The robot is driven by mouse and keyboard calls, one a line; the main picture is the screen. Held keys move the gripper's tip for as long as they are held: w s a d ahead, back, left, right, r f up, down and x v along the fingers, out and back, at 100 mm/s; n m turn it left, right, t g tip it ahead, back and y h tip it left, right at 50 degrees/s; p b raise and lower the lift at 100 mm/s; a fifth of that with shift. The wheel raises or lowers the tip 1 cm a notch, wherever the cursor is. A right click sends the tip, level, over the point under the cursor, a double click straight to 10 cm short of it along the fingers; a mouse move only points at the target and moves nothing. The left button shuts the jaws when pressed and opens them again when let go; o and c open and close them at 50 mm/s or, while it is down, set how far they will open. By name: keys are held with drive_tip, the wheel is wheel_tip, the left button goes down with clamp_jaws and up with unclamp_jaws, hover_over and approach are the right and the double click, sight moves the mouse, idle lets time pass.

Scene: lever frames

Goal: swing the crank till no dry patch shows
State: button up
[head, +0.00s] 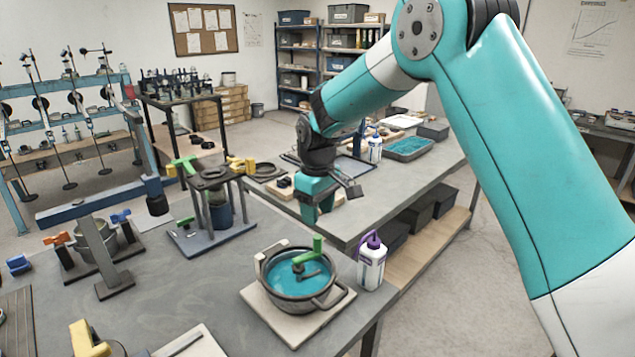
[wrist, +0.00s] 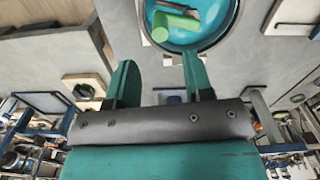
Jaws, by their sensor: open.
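A grey metal pan (head: 286,295) with teal liquid (head: 290,279) sits on a pale board at the front of the near bench. A dark crank (head: 306,268) with an upright green handle (head: 318,247) stands in it. I cannot tell whether a dry patch shows. In the wrist view, the green handle (wrist: 176,26) and part of the pan (wrist: 222,38) are at the top, beyond the fingertips. My gripper (head: 312,213) is open and empty, apart from the handle, behind the pan in the head view. Its two fingers show apart in the wrist view (wrist: 157,72).
A white bottle with a purple cap (head: 371,262) stands close right of the pan. A dark stand with green and yellow handles (head: 213,210) is behind it to the left. Another crank device with orange and blue handles (head: 95,245) stands farther left.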

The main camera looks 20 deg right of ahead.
sight(318, 237)
wheel_tip(318, 237, up, 9)
drive_tip(key=b, duration=0.1)
idle(1.0)
